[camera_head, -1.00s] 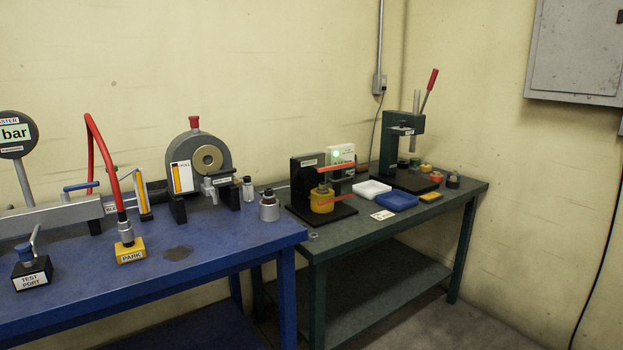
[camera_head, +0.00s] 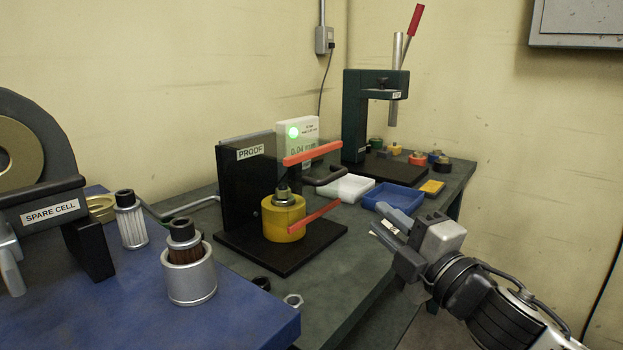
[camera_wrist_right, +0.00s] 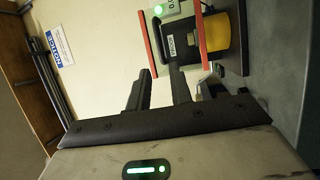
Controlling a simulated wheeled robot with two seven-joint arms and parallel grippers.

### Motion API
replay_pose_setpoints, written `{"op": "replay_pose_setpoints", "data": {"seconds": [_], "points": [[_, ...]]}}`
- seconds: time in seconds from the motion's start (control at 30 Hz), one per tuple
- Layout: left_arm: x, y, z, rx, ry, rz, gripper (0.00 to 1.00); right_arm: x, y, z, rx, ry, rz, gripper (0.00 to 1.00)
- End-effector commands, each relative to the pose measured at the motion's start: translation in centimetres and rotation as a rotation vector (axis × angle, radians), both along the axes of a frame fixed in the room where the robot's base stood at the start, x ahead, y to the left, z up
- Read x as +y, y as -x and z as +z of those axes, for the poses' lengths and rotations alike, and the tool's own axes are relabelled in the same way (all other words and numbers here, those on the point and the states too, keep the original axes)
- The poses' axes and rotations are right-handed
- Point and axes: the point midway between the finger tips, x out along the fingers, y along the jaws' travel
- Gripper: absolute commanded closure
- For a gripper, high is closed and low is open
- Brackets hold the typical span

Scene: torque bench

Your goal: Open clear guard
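The clear guard (camera_head: 312,153) shows as two orange-red bars, one above the other, with a see-through panel between them and a black handle (camera_head: 325,176). It stands in front of the PROOF fixture (camera_head: 247,185), which holds a yellow cylinder (camera_head: 283,220) on a black base. My right gripper (camera_head: 384,230) is open and empty, to the right of the guard and apart from it. In the right wrist view its two fingers (camera_wrist_right: 162,88) are spread, with the guard's bars (camera_wrist_right: 201,35) and the yellow cylinder (camera_wrist_right: 222,36) beyond them. My left gripper is not in view.
A white tray (camera_head: 346,188) and a blue tray (camera_head: 393,199) lie behind my right gripper. A green press (camera_head: 356,115) stands at the back. A display with a green light (camera_head: 298,140) is behind the guard. A silver cell (camera_head: 188,275) stands on the blue bench at front left.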

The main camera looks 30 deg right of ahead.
Motion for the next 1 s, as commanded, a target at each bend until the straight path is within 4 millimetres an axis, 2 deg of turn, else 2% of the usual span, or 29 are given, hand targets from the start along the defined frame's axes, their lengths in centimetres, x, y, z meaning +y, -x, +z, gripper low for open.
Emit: {"op": "replay_pose_setpoints", "data": {"seconds": [0.17, 0.8, 1.0], "points": [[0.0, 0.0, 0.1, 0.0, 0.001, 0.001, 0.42, 0.0, -1.8, 0.5, -0.004, 0.002, 0.0, 0.79], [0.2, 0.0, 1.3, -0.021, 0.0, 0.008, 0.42, -0.2, -12.0, 2.2, -0.002, -0.005, -0.003, 0.79], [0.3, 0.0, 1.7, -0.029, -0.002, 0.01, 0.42, -0.2, -14.5, 2.5, -0.001, -0.004, -0.001, 0.79]]}}
